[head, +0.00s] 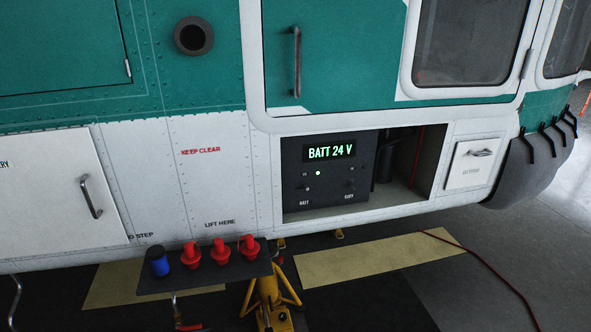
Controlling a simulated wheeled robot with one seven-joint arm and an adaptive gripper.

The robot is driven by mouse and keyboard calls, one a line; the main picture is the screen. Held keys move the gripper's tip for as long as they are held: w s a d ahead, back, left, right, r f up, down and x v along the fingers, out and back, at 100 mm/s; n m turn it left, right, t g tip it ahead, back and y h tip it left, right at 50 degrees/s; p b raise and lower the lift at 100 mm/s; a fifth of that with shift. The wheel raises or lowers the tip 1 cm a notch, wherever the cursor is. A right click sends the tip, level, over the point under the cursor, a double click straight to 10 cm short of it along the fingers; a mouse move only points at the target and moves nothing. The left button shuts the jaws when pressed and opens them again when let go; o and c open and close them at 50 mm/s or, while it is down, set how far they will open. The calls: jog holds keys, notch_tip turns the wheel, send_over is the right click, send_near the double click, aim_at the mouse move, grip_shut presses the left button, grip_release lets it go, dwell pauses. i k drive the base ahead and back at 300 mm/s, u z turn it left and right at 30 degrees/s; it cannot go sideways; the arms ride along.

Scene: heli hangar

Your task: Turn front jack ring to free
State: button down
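A yellow jack (266,292) stands on splayed legs on the floor under the white belly of the helicopter (207,160), near the "LIFT HERE" marking. Its upper part is partly hidden behind a dark shelf, and its foot is cut off by the bottom edge. I cannot make out its ring or how the ring is set. Whether this is the front jack does not show. My gripper is not in the head view.
The dark shelf (207,273) holds a blue cap (158,261) and several red ones (220,252). An open bay holds a panel (325,180) reading "BATT 24 V". Yellow mats (375,257) and a red cable (492,275) lie on the floor.

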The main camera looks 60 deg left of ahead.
aim_at(278, 260)
jog(key=i, duration=0.8)
jog(key=u, duration=2.85)
